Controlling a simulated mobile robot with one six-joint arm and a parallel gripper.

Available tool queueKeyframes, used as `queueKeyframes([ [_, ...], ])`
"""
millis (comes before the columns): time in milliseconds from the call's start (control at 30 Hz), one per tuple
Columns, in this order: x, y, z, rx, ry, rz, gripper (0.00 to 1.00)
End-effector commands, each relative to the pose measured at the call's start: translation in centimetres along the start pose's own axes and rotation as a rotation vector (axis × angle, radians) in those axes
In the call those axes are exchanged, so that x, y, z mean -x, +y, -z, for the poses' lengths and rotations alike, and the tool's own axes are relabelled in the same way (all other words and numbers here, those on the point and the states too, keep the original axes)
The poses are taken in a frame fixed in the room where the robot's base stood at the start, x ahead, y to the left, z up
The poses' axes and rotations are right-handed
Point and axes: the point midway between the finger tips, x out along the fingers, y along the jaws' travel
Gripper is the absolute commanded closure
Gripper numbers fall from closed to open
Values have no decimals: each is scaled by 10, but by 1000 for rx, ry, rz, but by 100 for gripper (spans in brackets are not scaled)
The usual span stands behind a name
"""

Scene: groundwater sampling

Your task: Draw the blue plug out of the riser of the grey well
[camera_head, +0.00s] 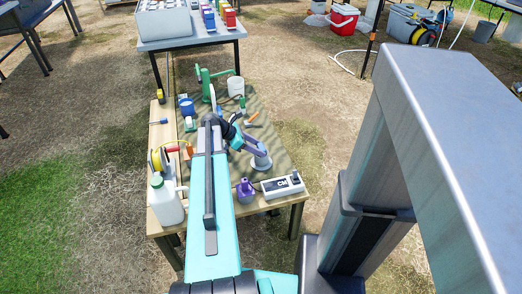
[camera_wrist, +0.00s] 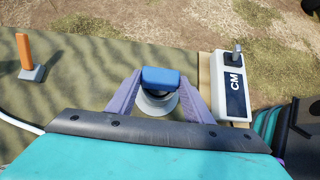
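The blue plug (camera_wrist: 160,78) shows in the wrist view, with a dark part just below it. The grey well (camera_wrist: 157,103) shows as a round grey shape under the plug; in the head view its round grey base (camera_head: 261,163) is at the mat's right edge. My gripper (camera_wrist: 161,82) points at the plug, with one purple finger on each side of it. The fingertips are very close to the plug's sides; I cannot tell if they touch. The riser is mostly hidden, and how deep the plug sits in it is unclear. In the head view my arm hides part of the mat.
A white CM meter (camera_head: 282,186) lies right of the well, and a purple bottle (camera_head: 245,191) stands in front. A white jug (camera_head: 166,202) and a yellow reel (camera_head: 158,160) are at left. A white bucket (camera_head: 236,86) stands at the back. An orange post (camera_wrist: 26,52) shows in the wrist view.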

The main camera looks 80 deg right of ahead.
Motion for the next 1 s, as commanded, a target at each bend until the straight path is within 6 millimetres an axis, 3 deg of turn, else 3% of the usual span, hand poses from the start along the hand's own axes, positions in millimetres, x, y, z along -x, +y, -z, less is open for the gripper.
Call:
queueKeyframes([
  [1000, 16, 0, -16, 1, -2, -1, 72],
])
